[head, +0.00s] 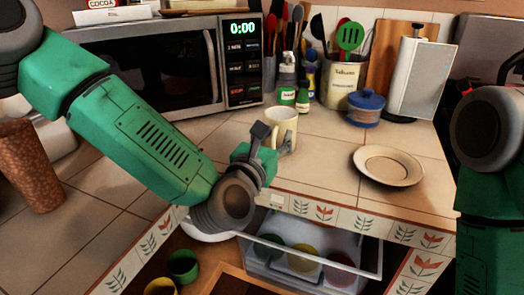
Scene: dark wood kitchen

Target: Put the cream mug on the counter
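The cream mug (283,118) is upright at the near middle of the counter (330,165), in front of the bottles. My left gripper (274,139) is right at the mug's near side, with its dark fingers apart and overlapping the mug's lower left and front. I cannot tell whether the fingers press on the mug or only stand beside it. The mug's base is partly hidden by the gripper, so its contact with the counter is not clear. My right arm shows at the right edge, but its gripper is out of view.
A plate (388,165) lies to the right on the counter. A microwave (150,65) is at the back left. An open drawer (310,262) with colored bowls is below the counter edge.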

